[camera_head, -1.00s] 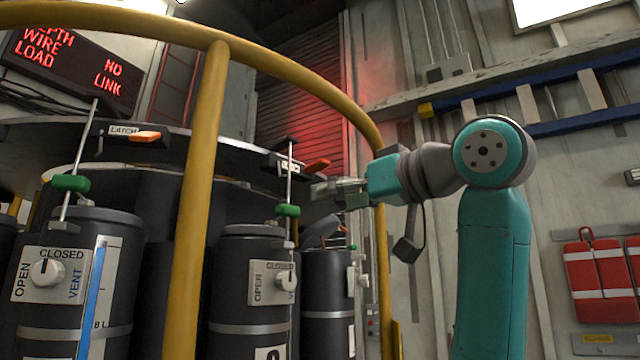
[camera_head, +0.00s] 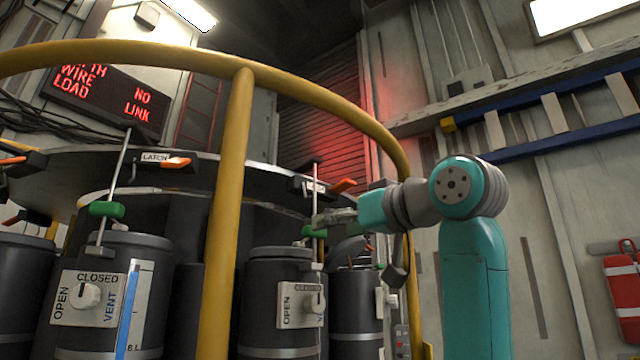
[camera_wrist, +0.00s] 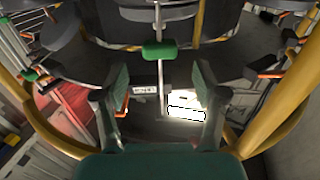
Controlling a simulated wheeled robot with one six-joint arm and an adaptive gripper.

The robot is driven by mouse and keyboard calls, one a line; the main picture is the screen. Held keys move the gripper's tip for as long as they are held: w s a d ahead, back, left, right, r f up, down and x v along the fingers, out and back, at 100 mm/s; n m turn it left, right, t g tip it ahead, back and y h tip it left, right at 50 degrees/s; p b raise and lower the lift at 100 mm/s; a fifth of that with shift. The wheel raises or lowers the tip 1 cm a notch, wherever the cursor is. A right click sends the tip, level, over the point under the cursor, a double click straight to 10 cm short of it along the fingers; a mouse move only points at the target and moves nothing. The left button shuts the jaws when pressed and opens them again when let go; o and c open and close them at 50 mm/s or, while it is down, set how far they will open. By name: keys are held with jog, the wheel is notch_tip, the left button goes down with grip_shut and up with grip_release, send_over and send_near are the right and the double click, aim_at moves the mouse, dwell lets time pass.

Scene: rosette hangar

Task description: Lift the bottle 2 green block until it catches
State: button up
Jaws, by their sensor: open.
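The green block (camera_head: 309,231) sits on a thin upright rod (camera_head: 315,190) above a dark grey bottle (camera_head: 262,267) in the middle of the head view. The bottle's number is not readable now. My gripper (camera_head: 328,219) is open and reaches in from the right, its fingers close beside the block and partly overlapping the rod. In the wrist view the green block (camera_wrist: 160,50) is centred between the two open fingers (camera_wrist: 160,82), slightly beyond their tips. Nothing is held. An orange latch tab (camera_head: 343,186) is near the top of the rod.
A yellow rail (camera_head: 228,180) curves in front of the bottles, and its right part passes close to my arm. Another bottle (camera_head: 115,255) with its own green block (camera_head: 106,209) and orange latch (camera_head: 176,163) stands at left. A dark round rim (camera_head: 230,176) overhangs the bottles.

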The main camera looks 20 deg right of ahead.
jog(key=shift+x, duration=2.55)
jog(key=shift+w, duration=0.1)
grip_shut()
notch_tip(320, 180, up, 9)
jog(key=shift+r, duration=0.15)
grip_release()
dwell(0.4)
jog(key=v, duration=0.9)
dwell(0.6)
